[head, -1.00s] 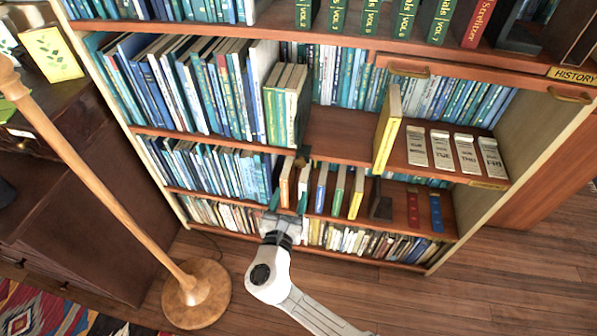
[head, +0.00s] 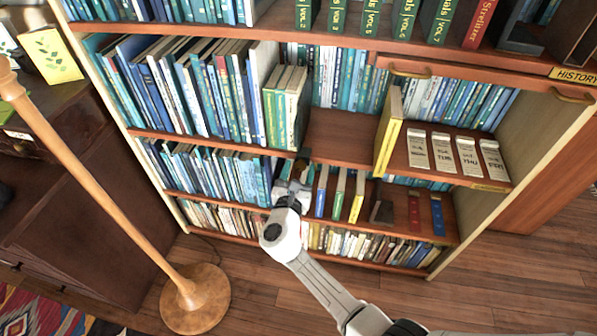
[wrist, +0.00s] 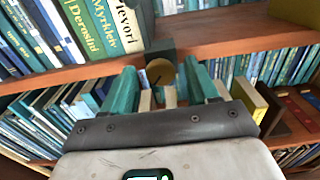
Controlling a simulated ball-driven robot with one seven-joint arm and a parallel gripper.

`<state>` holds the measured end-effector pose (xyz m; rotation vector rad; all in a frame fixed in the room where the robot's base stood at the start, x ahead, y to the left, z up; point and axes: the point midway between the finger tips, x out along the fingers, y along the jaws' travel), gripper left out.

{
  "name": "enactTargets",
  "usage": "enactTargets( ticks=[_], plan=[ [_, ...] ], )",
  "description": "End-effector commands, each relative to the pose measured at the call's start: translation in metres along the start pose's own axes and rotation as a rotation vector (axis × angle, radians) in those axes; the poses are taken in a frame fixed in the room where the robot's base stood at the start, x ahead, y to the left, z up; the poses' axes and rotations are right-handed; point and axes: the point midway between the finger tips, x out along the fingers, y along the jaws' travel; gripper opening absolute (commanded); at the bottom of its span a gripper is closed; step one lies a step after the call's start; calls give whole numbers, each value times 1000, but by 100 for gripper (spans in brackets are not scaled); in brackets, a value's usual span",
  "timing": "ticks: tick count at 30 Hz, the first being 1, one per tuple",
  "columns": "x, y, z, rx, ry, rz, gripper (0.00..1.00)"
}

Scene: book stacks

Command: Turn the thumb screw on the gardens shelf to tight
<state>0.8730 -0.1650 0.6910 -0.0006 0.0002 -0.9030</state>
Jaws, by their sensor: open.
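The thumb screw (wrist: 160,72) is a round brass-coloured knob with a dark line on its face, seen in the wrist view. It sits under a dark bracket (wrist: 160,49) at the front edge of a wooden shelf (wrist: 225,45). In the head view the dark bracket (head: 304,154) shows at the shelf edge, just beyond my gripper (head: 291,180). My gripper's two teal fingers (wrist: 160,84) are spread apart, one on each side of the knob in the wrist picture. I cannot tell whether they touch it. The gripper holds nothing that I can see.
Green books (head: 288,108) stand on the shelf above the bracket. A yellow book (head: 388,132) and several pale cards (head: 441,150) are to the right. A wooden lamp stand (head: 110,190) is at left; the floor (head: 480,290) at right is clear.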

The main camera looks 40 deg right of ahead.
Motion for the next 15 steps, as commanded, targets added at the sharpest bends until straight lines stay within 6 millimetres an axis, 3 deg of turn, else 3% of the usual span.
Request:
enactTargets(
  ticks=[2, 15],
  plan=[
    [0, 0, 0, 0, 0, 0, 55],
    [0, 0, 0, 0, 0, 0, 13]
  ],
)
